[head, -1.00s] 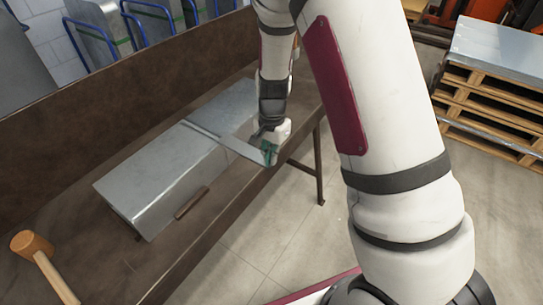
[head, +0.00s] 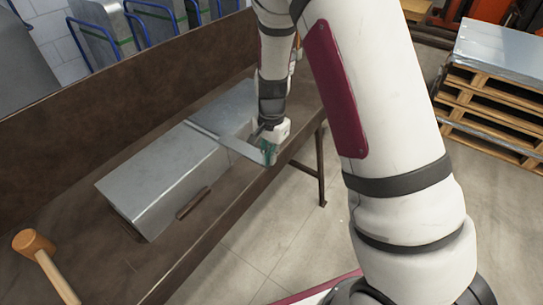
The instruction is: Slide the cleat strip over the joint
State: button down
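Two grey sheet-metal duct pieces lie end to end on the brown bench. The near duct piece (head: 165,180) is a long box shape, and the far duct piece (head: 232,105) is partly behind my arm. A thin bright cleat strip (head: 228,142) runs along the joint between them, slanting down to the right. My gripper (head: 268,146) is at the strip's right end, by the bench's front edge. A green part shows at the gripper. The fingers are small and partly hidden, so I cannot tell whether they are closed on the strip.
A wooden mallet (head: 38,256) lies on the bench at the lower left. A small brown bar (head: 193,202) is beside the near duct. A tall backboard (head: 130,75) runs behind the bench (head: 205,235). Pallets with metal sheets (head: 495,90) stand at right; the floor between is clear.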

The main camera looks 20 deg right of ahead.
aim_at(244, 150)
jog(key=shift+w+a, duration=0.1)
jog(key=shift+w, duration=0.05)
dwell(0.5)
jog(key=shift+w+a, duration=0.2)
jog(key=shift+w, duration=0.1)
dwell(0.8)
jog(key=shift+w+a, duration=0.3)
jog(key=shift+w, duration=0.1)
dwell(0.8)
jog(key=shift+w+a+b, duration=0.45)
jog(key=shift+w+a, duration=0.15)
jog(key=shift+w, duration=0.2)
jog(key=shift+w+a+b, duration=0.45)
jog(key=shift+w+a, duration=0.1)
jog(key=shift+w, duration=0.25)
jog(key=shift+w+a, duration=0.1)
jog(key=shift+w+a, duration=0.2)
jog(key=shift+w, duration=0.15)
jog(key=shift+w+a+b, duration=0.8)
jog(key=shift+w+a, duration=0.05)
jog(key=shift+w, duration=0.3)
